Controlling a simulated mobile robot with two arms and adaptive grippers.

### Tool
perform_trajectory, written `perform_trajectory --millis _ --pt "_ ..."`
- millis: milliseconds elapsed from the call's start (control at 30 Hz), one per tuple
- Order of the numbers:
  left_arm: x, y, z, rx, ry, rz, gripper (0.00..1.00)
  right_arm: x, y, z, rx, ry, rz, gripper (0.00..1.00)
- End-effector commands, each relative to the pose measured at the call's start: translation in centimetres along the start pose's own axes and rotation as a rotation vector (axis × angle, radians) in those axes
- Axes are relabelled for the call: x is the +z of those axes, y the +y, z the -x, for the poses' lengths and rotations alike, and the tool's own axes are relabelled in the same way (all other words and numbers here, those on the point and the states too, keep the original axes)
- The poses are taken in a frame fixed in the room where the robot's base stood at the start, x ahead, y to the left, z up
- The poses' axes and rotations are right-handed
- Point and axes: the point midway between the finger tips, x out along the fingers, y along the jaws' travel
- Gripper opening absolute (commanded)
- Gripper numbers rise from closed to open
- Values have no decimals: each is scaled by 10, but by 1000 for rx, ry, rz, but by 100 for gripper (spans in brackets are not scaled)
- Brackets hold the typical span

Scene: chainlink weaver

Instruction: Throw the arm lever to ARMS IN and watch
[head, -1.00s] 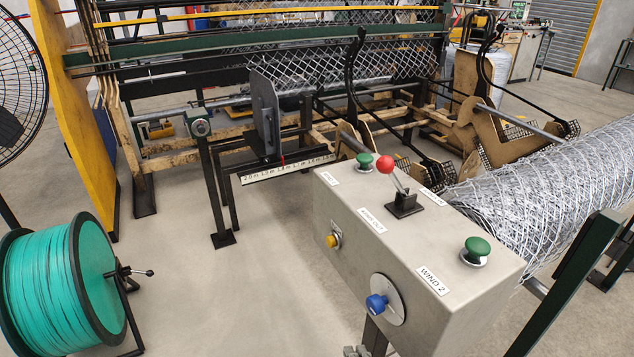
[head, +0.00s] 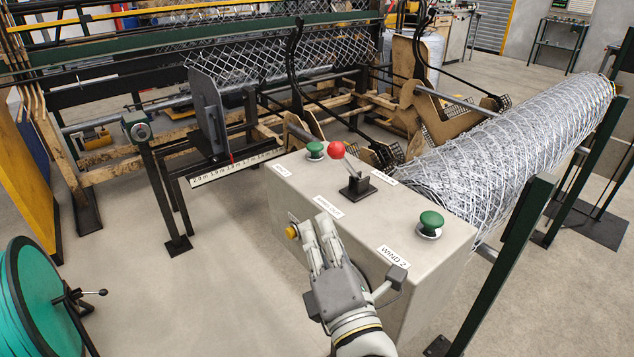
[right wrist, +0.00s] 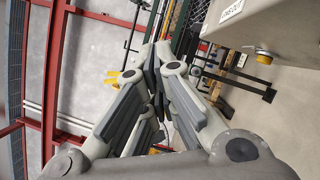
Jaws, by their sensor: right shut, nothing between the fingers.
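The arm lever (head: 344,159) has a red ball knob and a black base on top of the grey control box (head: 400,192). Its stick tilts toward the left in the head view, to the side of the label that reads like ARMS OUT (head: 328,207). Another label beyond the base is partly hidden and unreadable. My right gripper (head: 318,228) is shut and empty, in front of the box's near face and below the knob, apart from the lever. In the right wrist view its fingers (right wrist: 155,62) meet, with the box corner at upper right. My left gripper is not in view.
A yellow button (head: 292,231) is beside my fingers. A mesh roll (head: 520,150) lies behind the box. A green wire spool (head: 40,300) stands at lower left.

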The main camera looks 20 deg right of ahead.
Motion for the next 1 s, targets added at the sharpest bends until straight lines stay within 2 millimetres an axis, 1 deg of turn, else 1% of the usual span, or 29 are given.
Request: perform_trajectory --millis 67,167,267,500,600,700,800,900,1000 --pt "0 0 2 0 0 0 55 2 3 -4 4 -3 4 0" --pt "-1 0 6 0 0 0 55 2 4 -16 4 -4 4 0" --pt "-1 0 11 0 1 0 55 3 4 -34 5 -4 4 0" --pt "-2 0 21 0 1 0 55 2 4 -86 4 -3 2 0" --pt "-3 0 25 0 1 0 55 4 4 -104 2 -4 2 0" --pt "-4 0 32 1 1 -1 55 22 4 -104 2 -3 4 0" --pt "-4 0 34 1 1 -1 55 32 3 -107 2 -1 2 0" --pt "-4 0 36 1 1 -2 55 38 2 -108 2 -2 2 0" --pt "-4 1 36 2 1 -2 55 40 1 -108 1 -1 0 0"
